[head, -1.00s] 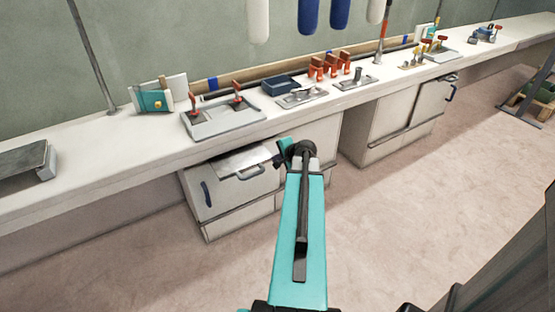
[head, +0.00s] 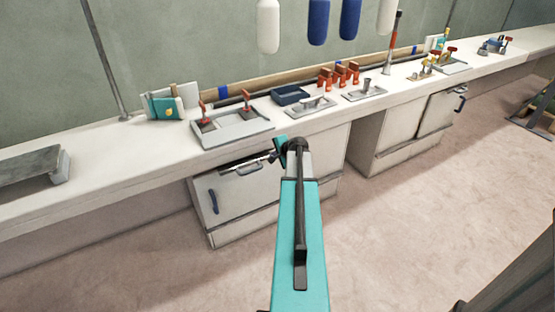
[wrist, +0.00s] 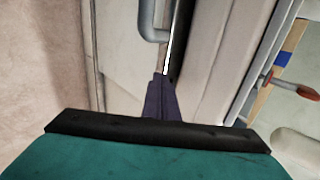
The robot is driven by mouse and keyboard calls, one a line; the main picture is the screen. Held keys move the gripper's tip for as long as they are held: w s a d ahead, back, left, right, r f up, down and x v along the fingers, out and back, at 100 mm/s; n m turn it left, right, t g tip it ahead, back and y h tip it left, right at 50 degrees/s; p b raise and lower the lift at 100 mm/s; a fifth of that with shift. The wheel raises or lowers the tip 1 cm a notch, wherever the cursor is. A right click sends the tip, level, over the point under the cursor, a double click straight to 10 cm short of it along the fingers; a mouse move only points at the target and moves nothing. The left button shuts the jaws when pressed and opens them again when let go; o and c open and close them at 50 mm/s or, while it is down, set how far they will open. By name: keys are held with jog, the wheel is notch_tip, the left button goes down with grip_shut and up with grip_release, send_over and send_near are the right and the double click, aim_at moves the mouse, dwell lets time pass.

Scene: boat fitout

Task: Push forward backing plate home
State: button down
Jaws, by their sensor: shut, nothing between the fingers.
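My gripper (head: 279,152) is at the top front edge of the left under-bench cabinet (head: 240,210), just below the bench edge. In the wrist view its dark fingers (wrist: 161,92) are shut, with nothing seen between them. They point at the gap between the cabinet's pale front (wrist: 122,50) and the bench, beside a grey bar handle (wrist: 150,22). A thin bright strip (wrist: 171,40) shows in that gap. I cannot tell for certain which piece is the forward backing plate. Two flat grey plates with upright posts, a left one (head: 301,112) and a right one (head: 375,95), lie on the bench.
The white bench (head: 110,158) runs along the wall. A grey tray with red-handled tools (head: 235,130), a dark blue box (head: 290,94) and red clamps (head: 340,75) stand on it. A second cabinet (head: 400,130) is to the right. The floor (head: 430,220) in front is clear.

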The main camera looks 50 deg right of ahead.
jog(key=shift+w+d, duration=0.15)
jog(key=shift+w, duration=0.4)
jog(key=s+f+v, duration=0.2)
jog(key=v, duration=1.1)
jog(key=shift+a, duration=0.35)
dwell(0.4)
